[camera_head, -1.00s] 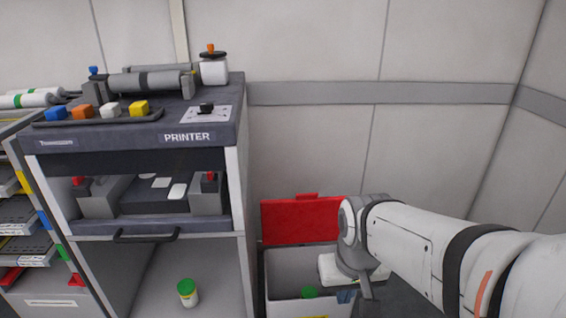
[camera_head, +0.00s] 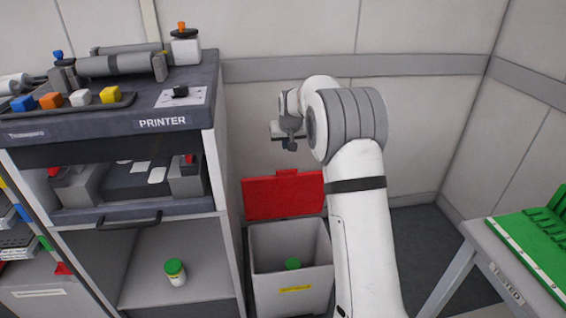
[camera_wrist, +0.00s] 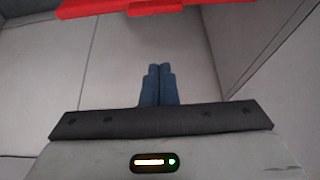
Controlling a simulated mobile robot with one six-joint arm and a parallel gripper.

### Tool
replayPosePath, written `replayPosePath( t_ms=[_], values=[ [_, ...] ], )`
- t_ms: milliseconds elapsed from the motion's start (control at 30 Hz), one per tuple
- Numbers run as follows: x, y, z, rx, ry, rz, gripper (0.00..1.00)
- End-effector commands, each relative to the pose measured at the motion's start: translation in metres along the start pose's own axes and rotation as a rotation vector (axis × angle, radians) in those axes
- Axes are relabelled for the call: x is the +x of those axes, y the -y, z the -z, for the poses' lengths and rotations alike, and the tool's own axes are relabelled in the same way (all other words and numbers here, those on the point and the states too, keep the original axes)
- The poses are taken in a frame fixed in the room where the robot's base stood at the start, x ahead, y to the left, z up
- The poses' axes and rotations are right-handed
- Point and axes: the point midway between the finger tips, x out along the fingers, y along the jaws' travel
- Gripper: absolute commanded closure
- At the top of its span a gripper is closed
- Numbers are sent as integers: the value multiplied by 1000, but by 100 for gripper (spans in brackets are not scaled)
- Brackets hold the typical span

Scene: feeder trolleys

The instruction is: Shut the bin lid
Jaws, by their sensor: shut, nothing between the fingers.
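The bin (camera_head: 291,262) is a grey box standing on the floor right of the printer cabinet, with a yellow label on its front. Its red lid (camera_head: 283,197) stands open, tilted up at the back against the wall side. In the wrist view my gripper's blue fingers (camera_wrist: 158,84) are together and empty. The red lid's edge (camera_wrist: 150,8) crosses the top of that view.
The printer cabinet (camera_head: 180,124) stands close on the bin's left, with a green-capped jar (camera_head: 175,271) on its lower shelf. A table (camera_head: 487,262) with a green rack (camera_head: 545,235) is at the right. The wall is close behind the bin.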

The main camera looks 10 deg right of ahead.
Motion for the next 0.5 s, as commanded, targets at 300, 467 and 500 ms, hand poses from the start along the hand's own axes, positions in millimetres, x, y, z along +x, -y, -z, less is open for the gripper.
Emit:
replayPosePath(
  t_ms=[300,467,500],
  values=[
    [41,1,4,-1,-6,1,100],
    [74,1,4,-1,-6,1,100],
    [81,1,5,-1,-7,1,100]
  ],
)
